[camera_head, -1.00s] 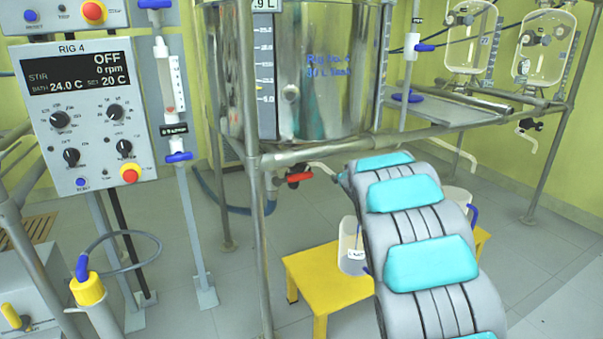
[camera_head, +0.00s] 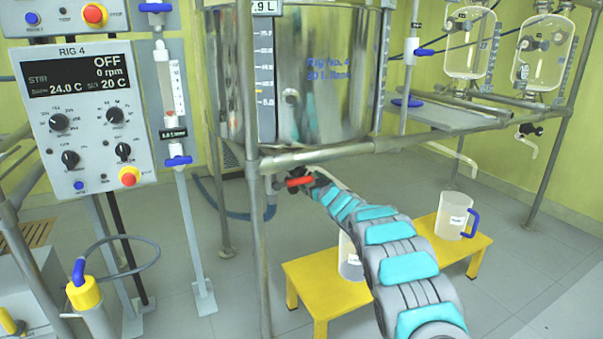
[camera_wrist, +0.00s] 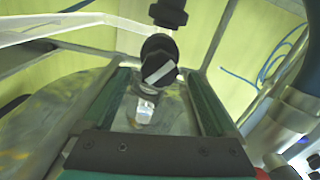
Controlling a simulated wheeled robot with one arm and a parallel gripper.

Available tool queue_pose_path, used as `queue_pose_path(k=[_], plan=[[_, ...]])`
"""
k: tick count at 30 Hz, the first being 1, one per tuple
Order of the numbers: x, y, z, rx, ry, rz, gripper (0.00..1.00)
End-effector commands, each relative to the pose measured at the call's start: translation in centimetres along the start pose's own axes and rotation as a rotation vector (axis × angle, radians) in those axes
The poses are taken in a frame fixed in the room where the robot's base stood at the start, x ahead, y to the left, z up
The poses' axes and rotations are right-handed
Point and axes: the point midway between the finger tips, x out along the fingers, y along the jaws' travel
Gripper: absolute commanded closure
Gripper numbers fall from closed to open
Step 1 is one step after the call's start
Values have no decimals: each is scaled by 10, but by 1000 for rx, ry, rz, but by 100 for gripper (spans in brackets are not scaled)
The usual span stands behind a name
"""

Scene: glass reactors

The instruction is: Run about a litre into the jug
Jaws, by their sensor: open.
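The steel vessel (camera_head: 345,75) of the rig hangs in the frame, with a red-handled valve (camera_head: 299,181) under it. One white jug (camera_head: 350,262) stands on the yellow stool's left part, mostly hidden by my arm. A second jug (camera_head: 456,215) with a blue handle stands on the right part. My gripper (camera_head: 317,182) is small and partly hidden, close to the valve at its right. In the wrist view my gripper (camera_wrist: 157,78) has its two green fingers apart, with a dark round fitting (camera_wrist: 160,62) between or just beyond them. Contact cannot be told.
The yellow stool (camera_head: 318,292) stands below my arm. A frame post (camera_head: 256,230) rises left of the valve, and a rail (camera_head: 340,150) crosses above it. The control box (camera_head: 88,118) stands at left. Two glass vessels (camera_head: 545,50) hang at back right.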

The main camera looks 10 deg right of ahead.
Motion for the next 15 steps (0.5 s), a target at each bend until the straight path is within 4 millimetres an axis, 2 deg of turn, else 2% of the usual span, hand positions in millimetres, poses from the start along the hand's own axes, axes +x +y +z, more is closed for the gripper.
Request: queue_pose_path(k=[15], plan=[[40, 0, -3, 3, -2, -1, 8]])
